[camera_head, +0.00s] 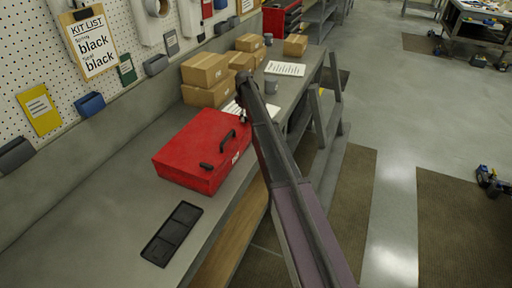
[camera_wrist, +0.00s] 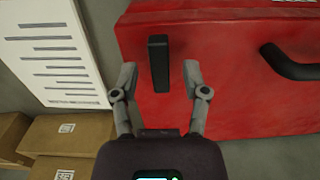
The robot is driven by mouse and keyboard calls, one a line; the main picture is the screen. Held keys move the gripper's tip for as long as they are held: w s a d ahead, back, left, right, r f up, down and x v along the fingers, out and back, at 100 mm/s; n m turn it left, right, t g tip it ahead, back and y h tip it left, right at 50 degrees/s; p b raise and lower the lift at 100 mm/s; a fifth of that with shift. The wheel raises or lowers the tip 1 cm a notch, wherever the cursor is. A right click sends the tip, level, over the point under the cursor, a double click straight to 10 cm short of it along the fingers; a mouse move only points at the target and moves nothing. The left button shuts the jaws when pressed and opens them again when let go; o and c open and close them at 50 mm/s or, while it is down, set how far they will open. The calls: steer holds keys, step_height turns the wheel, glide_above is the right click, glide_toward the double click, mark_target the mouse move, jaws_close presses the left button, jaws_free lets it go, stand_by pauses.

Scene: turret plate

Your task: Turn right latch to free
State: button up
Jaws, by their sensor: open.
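The red toolbox (camera_head: 185,150) sits on the grey bench, with a black carry handle (camera_head: 228,139) on its front; the handle also shows at the right of the wrist view (camera_wrist: 290,66). The left latch (camera_head: 206,166) is a small dark bar near the toolbox's near end. The right latch (camera_wrist: 158,62) is a dark bar, roughly upright in the wrist view. My gripper (camera_wrist: 159,74) is open, with one finger on each side of this latch and red surface showing in both gaps. In the head view my arm partly hides this end of the toolbox.
Cardboard boxes (camera_head: 207,70) and a grey mug (camera_head: 271,85) stand beyond the toolbox, with printed sheets nearby. A black tray (camera_head: 172,233) lies on the near bench. A pegboard wall (camera_head: 115,18) runs along the left. Open floor lies to the right.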

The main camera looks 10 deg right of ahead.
steer(key=m, duration=1.7)
steer(key=shift+m, duration=0.3)
step_height(320, 180, up, 14)
steer(key=p, duration=1.4)
steer(key=s+f+n+b, duration=0.1)
steer(key=s+f+b, duration=0.3)
steer(key=s, duration=0.6)
steer(key=s+f+n+b, duration=0.2)
steer(key=s+f+b, duration=0.2)
steer(key=s, duration=0.7)
steer(key=s+f+n+b, duration=0.1)
steer(key=s+f+b, duration=0.4)
steer(key=s, duration=0.5)
steer(key=shift+s+n, duration=0.25)
steer(key=shift+n, duration=0.15)
